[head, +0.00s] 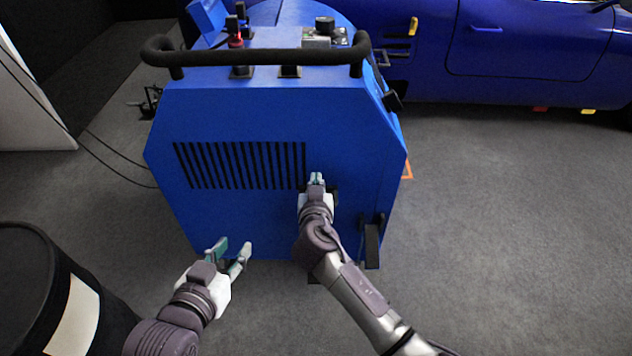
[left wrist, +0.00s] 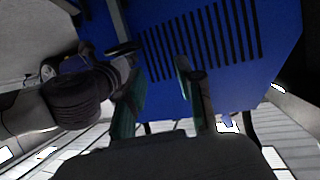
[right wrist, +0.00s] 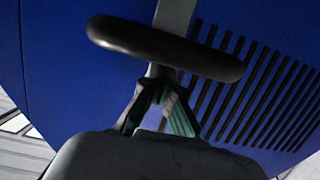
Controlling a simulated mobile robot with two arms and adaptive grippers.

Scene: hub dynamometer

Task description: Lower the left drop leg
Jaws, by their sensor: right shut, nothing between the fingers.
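The blue dynamometer cart (head: 240,110) stands in front of me. A black rounded handle (right wrist: 165,48) on a grey upright bar (right wrist: 174,15) is on its face, beside the vent slots; I take this for a drop leg, but cannot tell which one. It also shows in the left wrist view (left wrist: 122,48). In the head view my right arm hides most of it. My right gripper (head: 317,179) is shut and empty, its tips close to the handle; I cannot tell if they touch. My left gripper (head: 233,246) is open and empty, low before the cart's lower edge.
A black upright part (head: 372,245) is at the cart's lower right. A black barrel (head: 30,290) with a pale label stands at the lower left. A blue car (head: 530,50) is behind. Cables (head: 110,152) run on the left.

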